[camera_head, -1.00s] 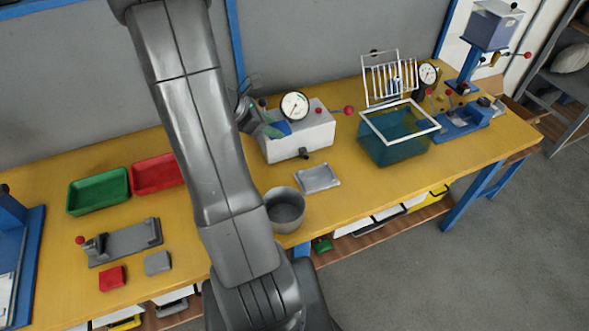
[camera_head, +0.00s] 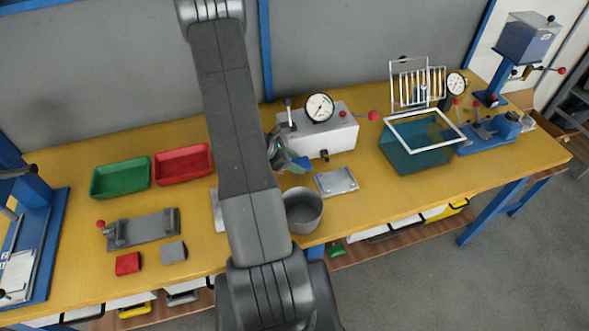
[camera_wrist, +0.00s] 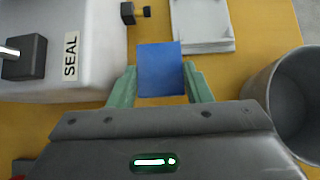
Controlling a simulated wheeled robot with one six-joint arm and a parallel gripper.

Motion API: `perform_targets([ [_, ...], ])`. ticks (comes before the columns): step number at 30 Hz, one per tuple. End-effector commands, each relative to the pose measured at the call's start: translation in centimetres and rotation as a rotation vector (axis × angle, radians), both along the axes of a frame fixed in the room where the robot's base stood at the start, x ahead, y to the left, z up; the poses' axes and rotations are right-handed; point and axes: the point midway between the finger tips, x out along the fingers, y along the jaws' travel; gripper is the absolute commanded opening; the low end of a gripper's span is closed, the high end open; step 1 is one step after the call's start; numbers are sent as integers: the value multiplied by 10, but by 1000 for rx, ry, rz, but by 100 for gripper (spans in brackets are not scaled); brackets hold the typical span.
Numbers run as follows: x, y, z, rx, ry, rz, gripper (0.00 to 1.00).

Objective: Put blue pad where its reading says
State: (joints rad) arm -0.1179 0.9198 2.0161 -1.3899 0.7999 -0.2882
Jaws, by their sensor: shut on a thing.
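My gripper (camera_wrist: 160,88) is shut on the blue pad (camera_wrist: 160,68), with a green finger on each side of it in the wrist view. In the head view my gripper (camera_head: 294,166) is partly hidden by my arm, in front of the white gauge box (camera_head: 335,139). A dial (camera_head: 319,107) stands on that box; its reading is too small to tell. A green tray (camera_head: 120,180) and a red tray (camera_head: 183,161) stand at the back left.
A grey pot (camera_head: 303,212) stands close to my arm; it also shows at the right of the wrist view (camera_wrist: 300,100). A teal tank (camera_head: 420,152) stands right, and a grey fixture (camera_head: 143,229) left.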

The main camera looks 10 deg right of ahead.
Motion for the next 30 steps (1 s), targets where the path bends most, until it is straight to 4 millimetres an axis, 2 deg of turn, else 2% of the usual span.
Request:
perform_targets([
  [3,-1,0,-17,0,4,-1,22],
  [9,-1,0,-35,1,2,-1,22],
  [23,0,0,-41,1,0,0,22],
  [24,0,0,-40,1,0,0,49],
  [25,0,0,-40,1,0,0,54],
  [30,0,0,-40,1,1,-1,54],
])
